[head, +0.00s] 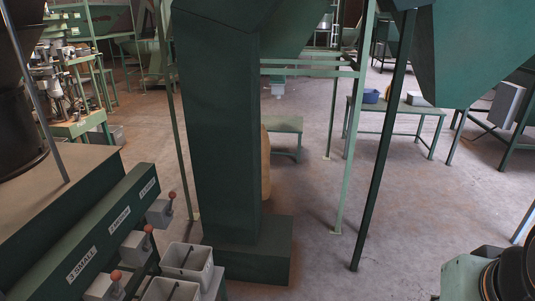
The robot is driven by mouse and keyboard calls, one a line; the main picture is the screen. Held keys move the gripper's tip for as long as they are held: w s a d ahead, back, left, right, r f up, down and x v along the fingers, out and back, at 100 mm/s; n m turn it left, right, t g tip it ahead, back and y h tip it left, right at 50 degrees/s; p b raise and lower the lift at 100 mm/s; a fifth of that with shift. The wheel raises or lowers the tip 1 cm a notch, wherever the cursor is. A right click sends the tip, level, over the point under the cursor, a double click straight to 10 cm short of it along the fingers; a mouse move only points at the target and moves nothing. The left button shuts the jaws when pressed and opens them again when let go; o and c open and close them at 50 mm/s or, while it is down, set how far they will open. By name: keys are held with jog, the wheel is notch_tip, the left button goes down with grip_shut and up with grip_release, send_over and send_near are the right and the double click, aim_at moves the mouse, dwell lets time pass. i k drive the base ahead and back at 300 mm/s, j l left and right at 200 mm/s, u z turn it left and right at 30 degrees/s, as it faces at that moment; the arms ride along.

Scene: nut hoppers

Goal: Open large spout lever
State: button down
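A dark green spout panel (95,232) runs along the lower left. It carries three white labels; the nearest reads "3 SMALL" (82,264). The text on the middle label (119,220) and the far label (147,187) is too small to read surely. Beside each label is a grey spout box with a red-knobbed lever: near (116,276), middle (148,229) and far (172,196). All three levers stand roughly upright. The large spout is probably the far one, going by the label order. My gripper is not in view.
Two light grey bins (187,257) (171,288) stand below the spouts. A tall green column (218,130) on a wide base rises just beyond. Green posts and a low table (395,108) stand farther back. The floor (320,245) at centre right is clear.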

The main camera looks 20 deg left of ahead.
aim_at(172, 195)
jog(key=i+u, duration=0.85)
jog(key=i+j+u, duration=0.1)
jog(key=i+u, duration=0.65)
jog(key=u, duration=0.2)
jog(key=i+j+u, duration=0.15)
jog(key=i, duration=0.25)
jog(key=k+j+u, duration=0.2)
jog(key=k+u, duration=0.15)
jog(key=k, duration=0.25)
jog(key=i+l+z, duration=0.1)
jog(key=i+z, duration=0.25)
jog(key=i, duration=0.25)
